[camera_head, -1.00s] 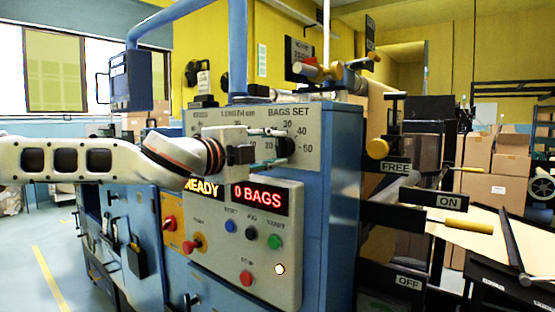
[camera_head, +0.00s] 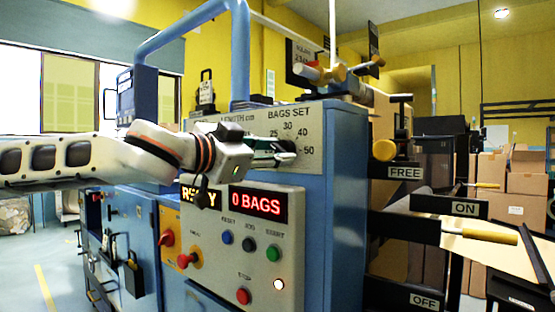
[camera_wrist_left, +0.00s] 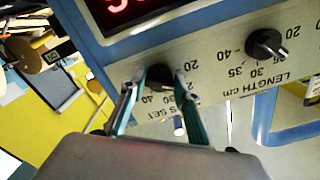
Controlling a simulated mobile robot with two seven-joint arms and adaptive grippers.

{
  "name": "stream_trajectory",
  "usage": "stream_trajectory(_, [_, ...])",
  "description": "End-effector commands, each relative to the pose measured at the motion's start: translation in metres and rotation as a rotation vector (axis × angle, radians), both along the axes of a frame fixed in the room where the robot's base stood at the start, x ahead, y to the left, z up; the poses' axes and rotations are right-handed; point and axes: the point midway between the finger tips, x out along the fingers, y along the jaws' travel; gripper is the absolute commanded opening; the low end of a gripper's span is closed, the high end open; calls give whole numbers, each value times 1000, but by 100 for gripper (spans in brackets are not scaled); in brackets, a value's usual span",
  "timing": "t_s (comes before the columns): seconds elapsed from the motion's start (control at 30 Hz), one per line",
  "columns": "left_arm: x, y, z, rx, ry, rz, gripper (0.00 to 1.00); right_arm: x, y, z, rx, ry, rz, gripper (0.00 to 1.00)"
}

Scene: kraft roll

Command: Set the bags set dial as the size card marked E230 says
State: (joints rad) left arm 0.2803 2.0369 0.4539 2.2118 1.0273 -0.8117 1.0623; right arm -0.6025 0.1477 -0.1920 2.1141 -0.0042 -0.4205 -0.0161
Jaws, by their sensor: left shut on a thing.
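The bags set dial (camera_head: 289,146) is a dark round knob on the grey panel, under the words BAGS SET, with numbers such as 25, 30, 40 and 50 around it. My left gripper (camera_head: 280,151) reaches it from the left, its fingers shut on the knob. In the left wrist view the black knob (camera_wrist_left: 160,76) sits between the two greenish fingertips (camera_wrist_left: 156,92). The fingers hide part of the knob, and I cannot tell its setting. No card readable as E230 shows. My right gripper is out of view.
The LENGTH cm dial (camera_wrist_left: 266,44) is beside it in the left wrist view. Below are the red display (camera_head: 257,203) reading 0 BAGS and several buttons, including a green one (camera_head: 273,253). Levers with FREE, ON and OFF labels stand at the right.

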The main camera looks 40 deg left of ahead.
Motion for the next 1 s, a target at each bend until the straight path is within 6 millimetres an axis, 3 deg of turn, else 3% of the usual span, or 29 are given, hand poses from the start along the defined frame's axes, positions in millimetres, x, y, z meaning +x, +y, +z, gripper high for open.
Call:
stream_trajectory(0.5, [2, -2, -5, -422, 38, 1, 10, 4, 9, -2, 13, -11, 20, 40])
stream_trajectory(1.0, [0, -2, -3, -572, 48, 0, 10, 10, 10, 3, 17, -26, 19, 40])
